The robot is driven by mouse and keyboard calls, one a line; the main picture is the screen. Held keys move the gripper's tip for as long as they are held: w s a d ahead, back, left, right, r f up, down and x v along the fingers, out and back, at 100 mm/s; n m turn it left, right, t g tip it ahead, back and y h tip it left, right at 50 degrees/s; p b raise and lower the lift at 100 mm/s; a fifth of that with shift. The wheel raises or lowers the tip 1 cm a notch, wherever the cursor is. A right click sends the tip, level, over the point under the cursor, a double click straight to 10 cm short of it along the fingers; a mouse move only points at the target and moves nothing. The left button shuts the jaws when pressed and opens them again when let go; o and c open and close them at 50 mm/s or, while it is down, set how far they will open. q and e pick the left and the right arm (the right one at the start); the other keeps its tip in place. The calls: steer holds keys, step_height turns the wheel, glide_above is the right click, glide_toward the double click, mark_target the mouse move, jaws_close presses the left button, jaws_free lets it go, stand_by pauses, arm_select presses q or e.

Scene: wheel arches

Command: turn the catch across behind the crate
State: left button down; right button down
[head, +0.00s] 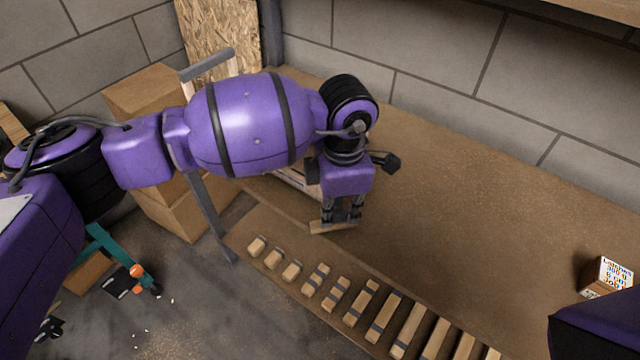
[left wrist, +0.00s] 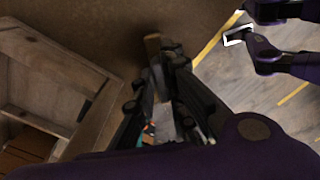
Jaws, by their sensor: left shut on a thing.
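The catch looks like a small pale wooden bar (head: 322,229) on the bench, under my left gripper. My left gripper (head: 341,217) points down and is shut on this bar. In the left wrist view the fingers (left wrist: 165,105) stand close together, with a strip of wood (left wrist: 153,47) showing beyond them. The crate shows as pale wooden slats (head: 296,183) just left of the gripper, mostly hidden behind my left arm. Its open wooden frame (left wrist: 95,80) fills the left of the left wrist view. My right gripper is not in view.
Several wooden blocks of rising length (head: 362,302), some with grey bands, line the front of the brown bench (head: 480,210). A small box with a printed card (head: 615,272) stands at the right. Cardboard boxes (head: 150,92) are stacked at the left. The bench middle is clear.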

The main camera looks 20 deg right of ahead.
mark_target(337, 212)
arm_select(q)
steer(key=n+p, duration=0.1)
steer(key=n, duration=0.1)
steer(key=n+p, duration=0.1)
steer(key=n, duration=0.1)
steer(key=shift+w+r, duration=0.15)
steer(key=shift+r, duration=0.05)
steer(key=shift+f+n+p, duration=0.1)
steer(key=shift+n+p, duration=0.55)
steer(key=shift+n, duration=0.95)
steer(key=c, duration=1.8)
jaws_free()
steer(key=shift+f, duration=0.1)
step_height(337, 212, up, 12)
